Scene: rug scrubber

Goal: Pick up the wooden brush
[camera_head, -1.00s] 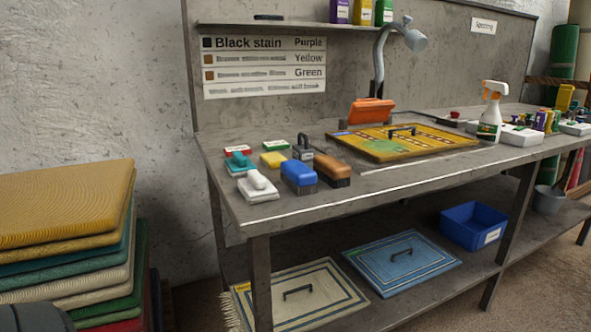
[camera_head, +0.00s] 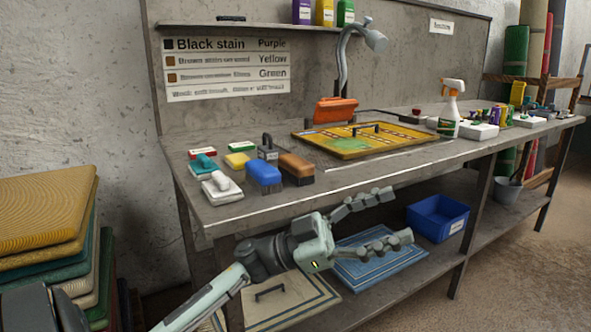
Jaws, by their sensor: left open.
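The wooden brush (camera_head: 297,168) has a brown block and dark bristles. It stands on the left part of the workbench, just right of a blue brush (camera_head: 263,173). My left gripper (camera_head: 388,217) is open and empty. Its fingers point right, in front of the bench's front edge and lower in the picture than the brush. It is not touching the brush. My right gripper is not in view.
A yellow rug (camera_head: 360,148) lies behind on the bench (camera_head: 350,183). A blue bin (camera_head: 437,217) sits on the lower shelf.

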